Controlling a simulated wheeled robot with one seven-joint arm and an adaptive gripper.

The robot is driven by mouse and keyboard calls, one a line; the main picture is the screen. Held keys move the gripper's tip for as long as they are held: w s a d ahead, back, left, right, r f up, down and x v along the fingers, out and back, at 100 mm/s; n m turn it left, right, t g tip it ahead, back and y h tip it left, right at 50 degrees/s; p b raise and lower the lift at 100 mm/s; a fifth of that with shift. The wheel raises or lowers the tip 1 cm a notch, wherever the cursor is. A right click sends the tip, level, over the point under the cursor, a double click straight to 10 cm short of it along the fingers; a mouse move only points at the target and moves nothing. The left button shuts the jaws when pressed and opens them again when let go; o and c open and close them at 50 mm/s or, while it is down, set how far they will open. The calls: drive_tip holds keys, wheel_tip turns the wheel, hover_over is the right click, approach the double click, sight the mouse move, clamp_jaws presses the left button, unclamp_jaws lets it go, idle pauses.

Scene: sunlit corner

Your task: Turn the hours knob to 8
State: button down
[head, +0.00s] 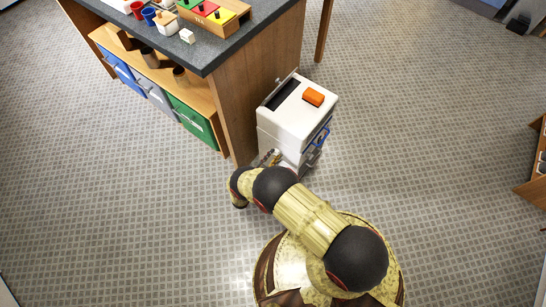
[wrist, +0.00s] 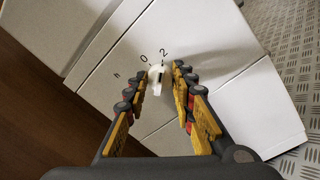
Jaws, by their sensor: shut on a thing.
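The hours knob (wrist: 157,87) is a small white knob on the white front panel (wrist: 110,72) of a cabinet-like unit. A short dark mark shows on it, near the printed 2; the printed 0 is to its upper left. I cannot tell exactly which number the knob points to, and no 8 is readable. My gripper (wrist: 159,76) is shut on the knob, with one finger on each side. In the head view the white unit (head: 290,122) stands beside the counter. My gripper (head: 270,158) is at its near side, and the knob is hidden there.
An orange block (head: 313,97) lies on top of the unit, and a blue handle (head: 321,137) is on its right side. The counter (head: 230,50) stands close on the left, with blue, grey and green bins (head: 190,122) below. Open floor (head: 440,120) lies to the right.

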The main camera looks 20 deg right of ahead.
drive_tip(key=m, duration=0.6)
drive_tip(key=m+g, duration=0.1)
drive_tip(key=m, duration=1.3)
drive_tip(key=shift+f+h, duration=0.3)
drive_tip(key=shift+h, duration=0.1)
drive_tip(key=shift+m, duration=0.4)
drive_tip(key=c, duration=1.5)
unclamp_jaws()
drive_tip(key=shift+w, duration=0.1)
drive_tip(key=shift+a, duration=0.1)
drive_tip(key=shift+a, duration=0.1)
drive_tip(key=v, duration=1.1)
drive_tip(key=shift+a+r, duration=0.15)
drive_tip(key=shift+a, duration=0.25)
